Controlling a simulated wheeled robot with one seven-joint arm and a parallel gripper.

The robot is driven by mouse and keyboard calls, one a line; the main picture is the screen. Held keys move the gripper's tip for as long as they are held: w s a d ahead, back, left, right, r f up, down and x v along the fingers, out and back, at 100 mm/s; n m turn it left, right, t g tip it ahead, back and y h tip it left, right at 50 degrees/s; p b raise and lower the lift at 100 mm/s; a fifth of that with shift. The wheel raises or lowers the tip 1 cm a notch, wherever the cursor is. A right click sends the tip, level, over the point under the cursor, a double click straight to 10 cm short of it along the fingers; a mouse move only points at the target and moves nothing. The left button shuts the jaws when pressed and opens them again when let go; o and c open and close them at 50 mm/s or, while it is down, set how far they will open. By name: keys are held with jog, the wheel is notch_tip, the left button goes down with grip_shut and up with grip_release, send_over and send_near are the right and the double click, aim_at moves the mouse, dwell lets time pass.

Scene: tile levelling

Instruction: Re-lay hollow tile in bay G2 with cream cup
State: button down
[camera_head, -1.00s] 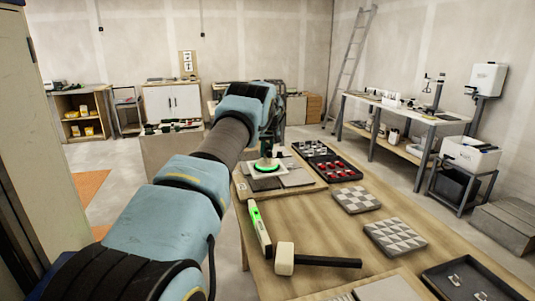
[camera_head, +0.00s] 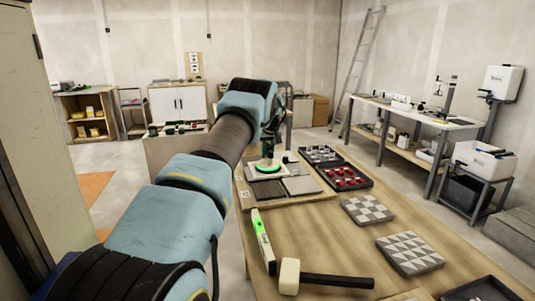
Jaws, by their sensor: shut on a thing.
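My gripper (camera_head: 268,140) is at the far end of my arm, small and partly hidden by the wrist. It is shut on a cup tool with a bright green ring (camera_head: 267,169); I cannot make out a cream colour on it. The tool is upright over a pale tile (camera_head: 254,178) at the back left of the tile board (camera_head: 290,198). Whether it touches the tile, and whether the tile is raised, is too small to tell. I cannot read which bay is G2.
A black tray with red and metal pieces (camera_head: 350,177) stands right of the board. A green-marked level (camera_head: 263,240), a mallet (camera_head: 289,277) and two patterned tile panels (camera_head: 367,209) (camera_head: 410,253) lie on the wooden table (camera_head: 330,240). Bare tabletop separates them.

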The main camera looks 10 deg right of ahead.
jog(key=shift+f, duration=0.1)
jog(key=shift+f+b, duration=0.7)
jog(key=shift+f, duration=0.35)
jog(key=shift+f+b, duration=0.65)
jog(key=shift+f, duration=0.5)
jog(key=shift+f+b, duration=0.65)
jog(key=shift+f, duration=0.4)
jog(key=shift+f+b, duration=0.85)
jog(key=shift+f, duration=0.55)
dwell(0.8)
jog(key=c, duration=0.6)
grip_release()
jog(key=shift+f, duration=0.15)
